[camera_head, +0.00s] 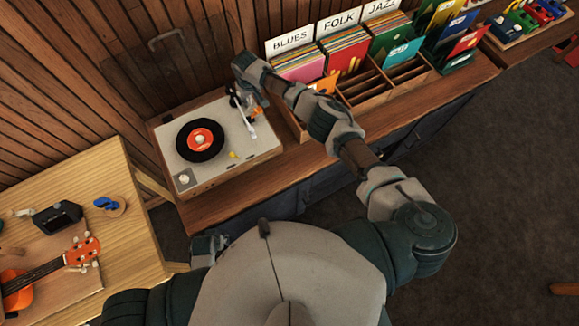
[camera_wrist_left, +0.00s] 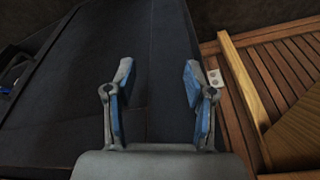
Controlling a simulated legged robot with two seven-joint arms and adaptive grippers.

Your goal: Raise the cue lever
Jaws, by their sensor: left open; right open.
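The turntable (camera_head: 218,172) stands on the wooden counter, with a black record with an orange label (camera_head: 200,139) on its platter. Its tonearm (camera_head: 249,127) is at the right side of the deck. My right gripper (camera_head: 244,100) is open above the tonearm's base end and covers part of it. The cue lever is too small, or too hidden by this gripper, to make out; I cannot tell whether they touch. My left gripper is open and empty in the left wrist view (camera_wrist_left: 160,85), low in front of a dark cabinet panel and away from the turntable.
Record bins (camera_head: 365,88) with BLUES, FOLK and JAZZ dividers stand right of the turntable, close to my right arm. A pale wooden table (camera_head: 130,225) at left holds a ukulele (camera_head: 40,272) and a dark small device (camera_head: 57,217). The slatted wall rises behind the turntable.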

